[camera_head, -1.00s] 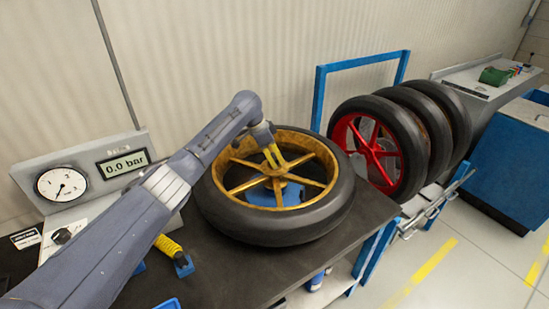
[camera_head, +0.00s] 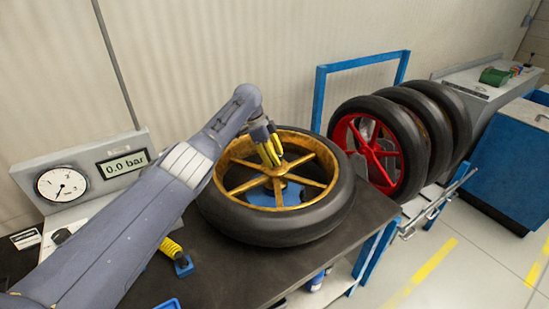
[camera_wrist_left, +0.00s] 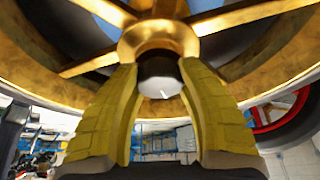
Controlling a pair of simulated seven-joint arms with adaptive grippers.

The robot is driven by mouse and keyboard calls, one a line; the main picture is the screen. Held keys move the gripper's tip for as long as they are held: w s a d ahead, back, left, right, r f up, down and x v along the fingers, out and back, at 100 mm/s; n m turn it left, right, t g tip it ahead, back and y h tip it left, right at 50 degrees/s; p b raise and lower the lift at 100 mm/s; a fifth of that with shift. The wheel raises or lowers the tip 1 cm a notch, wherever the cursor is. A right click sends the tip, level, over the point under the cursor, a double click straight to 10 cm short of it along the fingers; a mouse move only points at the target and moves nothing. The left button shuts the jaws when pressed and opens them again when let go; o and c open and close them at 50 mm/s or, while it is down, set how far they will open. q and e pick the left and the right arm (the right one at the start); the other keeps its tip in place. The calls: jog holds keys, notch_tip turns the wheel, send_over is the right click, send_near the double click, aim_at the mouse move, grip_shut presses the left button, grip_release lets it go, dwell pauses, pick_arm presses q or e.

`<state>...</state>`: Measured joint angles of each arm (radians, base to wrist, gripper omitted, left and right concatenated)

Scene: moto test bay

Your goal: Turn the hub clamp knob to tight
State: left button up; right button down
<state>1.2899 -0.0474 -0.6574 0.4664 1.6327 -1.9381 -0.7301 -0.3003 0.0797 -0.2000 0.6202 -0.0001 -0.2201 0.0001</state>
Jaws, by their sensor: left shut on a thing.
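The wheel with gold spokes (camera_head: 327,207) lies flat on the dark bench, with its hub in the middle. The hub clamp knob (camera_wrist_left: 160,72) shows in the left wrist view as a dark grey cylinder with a small white mark, at the centre of the gold hub. My left gripper (camera_head: 271,157) reaches down to the hub with its yellow fingers. In the left wrist view its fingers (camera_wrist_left: 160,84) stand on either side of the knob and are shut on it. In the head view the knob is hidden by the fingers. My right gripper is not in view.
A gauge panel (camera_head: 90,178) with a dial and a display reading 0.0 bar stands at the left. A yellow coiled hose (camera_head: 171,247) lies on the bench (camera_head: 222,280). Several wheels, one with a red rim (camera_head: 375,148), stand in a rack at the right.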

pick_arm(q)
jog(key=shift+s+d+f, duration=0.1)
jog(key=shift+d, duration=0.05)
jog(key=o, duration=1.3)
jog(key=v, duration=1.2)
